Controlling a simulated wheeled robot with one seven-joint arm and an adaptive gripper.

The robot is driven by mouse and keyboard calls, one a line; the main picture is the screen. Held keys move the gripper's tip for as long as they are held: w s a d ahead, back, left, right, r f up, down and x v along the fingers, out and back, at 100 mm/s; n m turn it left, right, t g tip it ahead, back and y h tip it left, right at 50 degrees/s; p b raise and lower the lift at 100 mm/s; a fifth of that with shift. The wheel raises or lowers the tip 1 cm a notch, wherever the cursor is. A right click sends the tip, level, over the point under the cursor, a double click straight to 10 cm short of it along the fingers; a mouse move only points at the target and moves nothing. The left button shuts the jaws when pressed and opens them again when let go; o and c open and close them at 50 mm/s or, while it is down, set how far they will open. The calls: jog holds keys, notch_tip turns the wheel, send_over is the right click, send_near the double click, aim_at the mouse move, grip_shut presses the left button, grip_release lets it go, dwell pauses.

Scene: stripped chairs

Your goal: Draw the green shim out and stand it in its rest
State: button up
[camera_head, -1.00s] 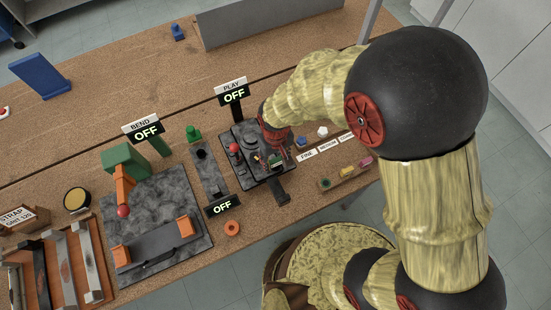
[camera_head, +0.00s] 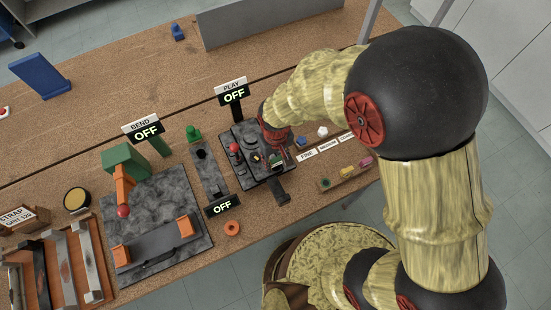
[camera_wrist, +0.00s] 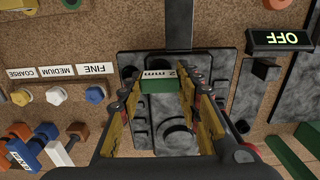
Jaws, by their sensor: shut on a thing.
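The green shim (camera_wrist: 158,86), with a white "2 mm" label on its top, is between my fingertips in the wrist view. My gripper (camera_wrist: 160,88) is shut on it, a yellow-padded finger at each side. The shim is at the front part of the black fixture (camera_wrist: 222,65); whether its lower end is still seated there is hidden. In the head view my gripper (camera_head: 275,151) is over the same fixture, under the PLAY sign (camera_head: 233,93) reading OFF, with the shim (camera_head: 276,160) small at its tips. I cannot tell which thing is the shim's rest.
A red-knobbed post (camera_head: 234,149) stands at the fixture's left. A small tray (camera_head: 336,183) with green, yellow and pink pieces lies to the right, beside the FINE label (camera_head: 307,155) and coloured knobs. The bend rig (camera_head: 160,225) is on the left. An orange ring (camera_head: 232,228) lies in front.

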aim_at(276, 160)
grip_shut()
jog(key=shift+r+p, duration=0.45)
jog(key=shift+r, duration=0.2)
dwell(0.4)
jog(key=o, duration=0.6)
grip_release()
grip_shut()
jog(key=shift+r, duration=0.1)
jog(key=shift+r+p, duration=1.45)
jog(key=shift+r, duration=0.45)
